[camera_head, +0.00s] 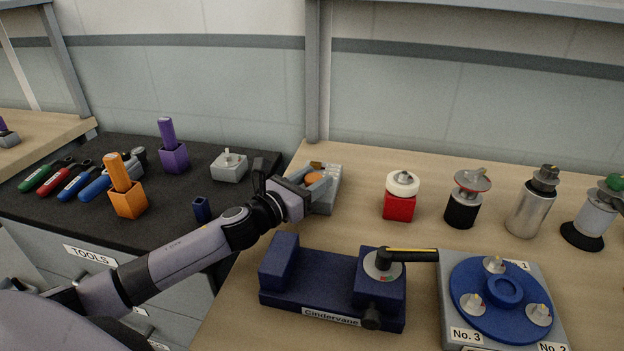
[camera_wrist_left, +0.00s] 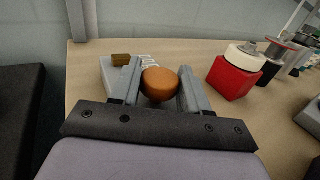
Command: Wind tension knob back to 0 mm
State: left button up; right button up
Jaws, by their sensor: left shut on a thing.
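The tension knob is a round orange-brown knob (camera_head: 313,178) on a small grey device (camera_head: 331,192) at the back left of the wooden bench. In the left wrist view the knob (camera_wrist_left: 160,84) sits between the two fingers of my left gripper (camera_wrist_left: 157,88). My left gripper (camera_head: 314,183) is shut on the knob. Its fingers and body hide part of the device, and a brown block (camera_wrist_left: 121,60) shows on the device's left side. I cannot read the knob's scale. My right gripper is not in view.
A red block with a white cap (camera_head: 400,197) stands right of the device. A dark blue Cindervane vise (camera_head: 320,285) lies in front, beside a blue turntable (camera_head: 483,318). A black tool mat (camera_head: 75,215) lies left. Some bare wood shows between device and red block.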

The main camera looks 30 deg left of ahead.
aim_at(312, 178)
pick_arm(q)
jog(key=shift+n+y, duration=0.5)
jog(key=shift+y, duration=0.2)
jog(key=o, duration=1)
jog(key=shift+c, duration=0.2)
notch_tip(312, 178, up, 20)
jog(key=p, duration=0.5)
jog(key=shift+p, duration=0.4)
